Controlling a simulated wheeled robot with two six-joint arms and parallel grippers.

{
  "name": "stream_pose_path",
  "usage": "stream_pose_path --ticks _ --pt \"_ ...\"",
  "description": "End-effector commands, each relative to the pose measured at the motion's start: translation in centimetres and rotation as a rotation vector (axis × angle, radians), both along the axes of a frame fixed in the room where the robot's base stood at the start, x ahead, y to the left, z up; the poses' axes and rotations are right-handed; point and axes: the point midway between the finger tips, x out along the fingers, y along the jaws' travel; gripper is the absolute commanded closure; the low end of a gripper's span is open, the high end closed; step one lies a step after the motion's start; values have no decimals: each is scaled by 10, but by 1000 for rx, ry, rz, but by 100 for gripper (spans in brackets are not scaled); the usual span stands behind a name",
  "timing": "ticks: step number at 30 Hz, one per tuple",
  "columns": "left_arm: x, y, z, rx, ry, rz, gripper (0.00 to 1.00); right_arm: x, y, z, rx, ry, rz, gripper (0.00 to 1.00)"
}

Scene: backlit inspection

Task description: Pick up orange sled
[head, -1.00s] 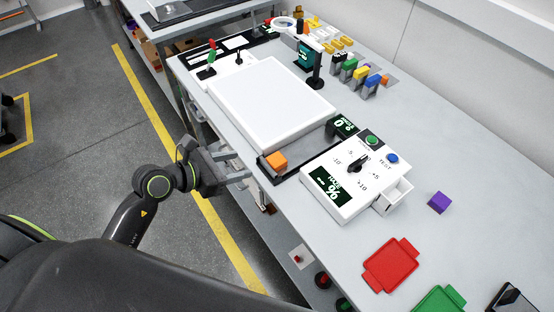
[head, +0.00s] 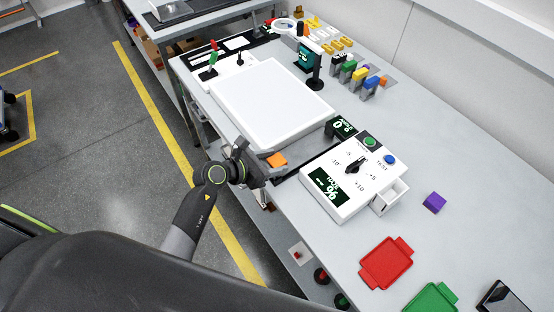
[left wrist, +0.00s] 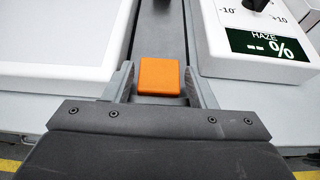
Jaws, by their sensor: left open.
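The orange sled (head: 277,160) is a small orange block at the near edge of the bench, between the white light panel and the white haze meter. In the left wrist view the orange sled (left wrist: 158,76) sits between the two fingers. My left gripper (left wrist: 157,84) is open, with one finger on each side of the block. Gaps seem to show beside the block, and I cannot tell whether either finger touches it. In the head view my left gripper (head: 262,170) reaches in from the aisle and hides part of the block's near side. My right gripper is not in view.
The white light panel (head: 272,100) lies left of the sled and the haze meter (head: 343,190) right of it. A purple cube (head: 434,202), a red tray (head: 386,264) and a green tray (head: 432,298) lie farther right. The back right of the bench is clear.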

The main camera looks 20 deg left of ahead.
Motion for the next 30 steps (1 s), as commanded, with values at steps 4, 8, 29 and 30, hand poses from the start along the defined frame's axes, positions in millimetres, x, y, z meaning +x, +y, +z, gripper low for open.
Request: stream_pose_path --ticks 4,8,29,30 --pt "11 -8 -5 0 -1 1 49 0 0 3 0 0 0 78" --pt "13 -10 -8 1 -1 2 49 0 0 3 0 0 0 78" --pt "13 -9 -6 1 -2 1 83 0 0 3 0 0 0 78" --pt "13 -9 -4 1 -2 1 83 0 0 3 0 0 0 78"
